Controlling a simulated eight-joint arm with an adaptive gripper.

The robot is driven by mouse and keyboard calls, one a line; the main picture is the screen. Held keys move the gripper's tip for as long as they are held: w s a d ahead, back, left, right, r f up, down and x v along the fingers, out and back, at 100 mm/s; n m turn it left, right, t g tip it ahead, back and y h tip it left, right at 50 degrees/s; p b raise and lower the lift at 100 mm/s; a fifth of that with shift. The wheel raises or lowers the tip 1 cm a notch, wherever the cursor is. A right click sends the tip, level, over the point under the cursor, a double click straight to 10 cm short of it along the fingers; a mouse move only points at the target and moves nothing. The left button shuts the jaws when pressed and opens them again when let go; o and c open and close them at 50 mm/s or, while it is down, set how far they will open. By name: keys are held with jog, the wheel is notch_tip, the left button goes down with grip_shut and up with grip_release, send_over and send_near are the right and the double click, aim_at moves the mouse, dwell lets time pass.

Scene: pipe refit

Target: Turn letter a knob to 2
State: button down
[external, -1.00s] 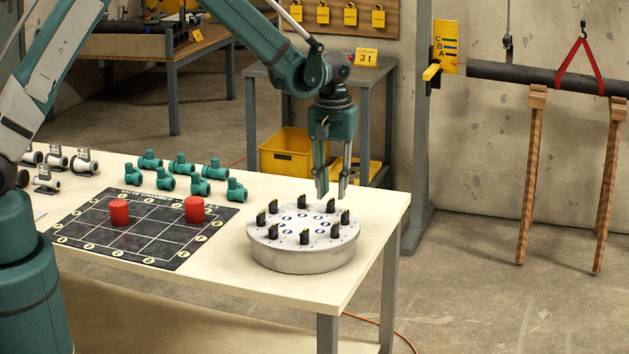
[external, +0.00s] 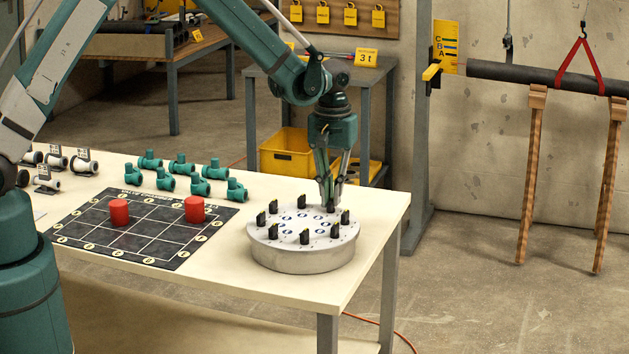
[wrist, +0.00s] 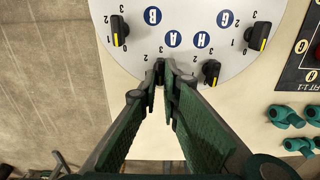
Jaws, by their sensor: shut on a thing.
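The round grey knob panel (external: 300,258) stands on the table, with several black knobs in a ring and blue letter discs inside the ring. My gripper (external: 328,205) points down at the panel's far right side. In the wrist view, my gripper (wrist: 162,78) is shut on a knob beside the letter A disc (wrist: 172,39); the fingers mostly hide this letter A knob (wrist: 160,65). A digit 2 and a digit 3 show near the fingertips. The knob's pointer mark is hidden, so its setting cannot be told.
Neighbouring knobs sit close by: one beside H (wrist: 210,72) and one beside B (wrist: 119,30). Left of the panel lie a dark grid mat (external: 150,235) with two red cylinders (external: 119,212) and several green pipe fittings (external: 201,187).

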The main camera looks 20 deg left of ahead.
jog(key=shift+m+b, duration=0.3)
jog(key=shift+m, duration=0.2)
jog(key=m, duration=0.1)
jog(key=m+b, duration=0.2)
jog(key=m, duration=0.1)
jog(key=shift+d+f, duration=0.1)
jog(key=shift+d, duration=0.15)
jog(key=m, duration=0.2)
jog(key=m+b, duration=0.1)
jog(key=m, duration=0.1)
jog(key=m+b, duration=0.1)
jog(key=m, duration=0.1)
jog(key=shift+s+d+m, duration=0.2)
jog(key=shift+s+m, duration=0.05)
jog(key=shift+m, duration=0.05)
jog(key=m, duration=0.2)
jog(key=m+b, duration=0.1)
jog(key=m, duration=0.3)
jog(key=shift+s+d+b, duration=0.1)
jog(key=shift+s+b, duration=0.15)
jog(key=shift+b, duration=0.15)
jog(key=m, duration=0.4)
jog(key=m+b, duration=0.1)
jog(key=m, duration=0.1)
jog(key=shift+s, duration=0.25)
jog(key=c, duration=2.6)
grip_release()
jog(key=shift+o, duration=0.2)
